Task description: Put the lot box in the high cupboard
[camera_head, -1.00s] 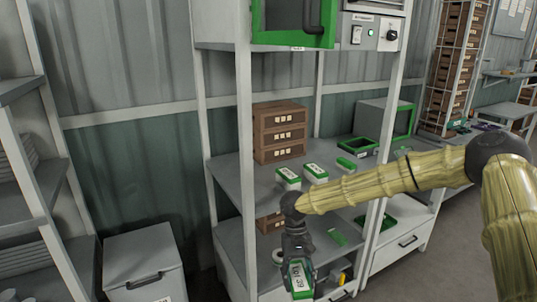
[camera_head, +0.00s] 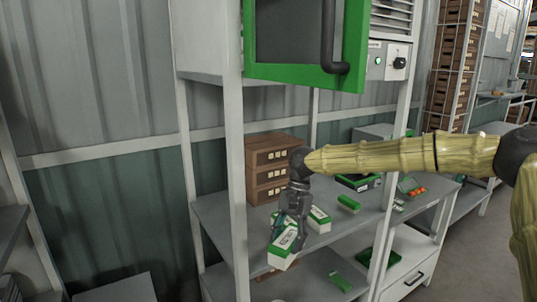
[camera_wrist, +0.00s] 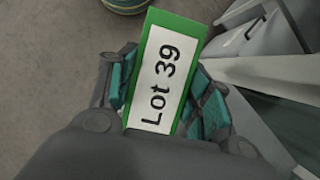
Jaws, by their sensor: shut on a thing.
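In the head view my gripper (camera_head: 287,222) points down and is shut on the lot box (camera_head: 283,249), which hangs tilted in front of the middle shelf. The high cupboard (camera_head: 285,35) is at the top, with a green-framed door (camera_head: 305,82) and a dark vertical handle (camera_head: 330,40). The door appears closed; its inside is not clear.
A brown drawer stack (camera_head: 270,165) stands on the middle shelf (camera_head: 330,232). Another green and white box (camera_head: 319,220) lies right of my gripper. A white shelf post (camera_head: 237,190) stands close at left. Open floor shows in the wrist view (camera_wrist: 50,60).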

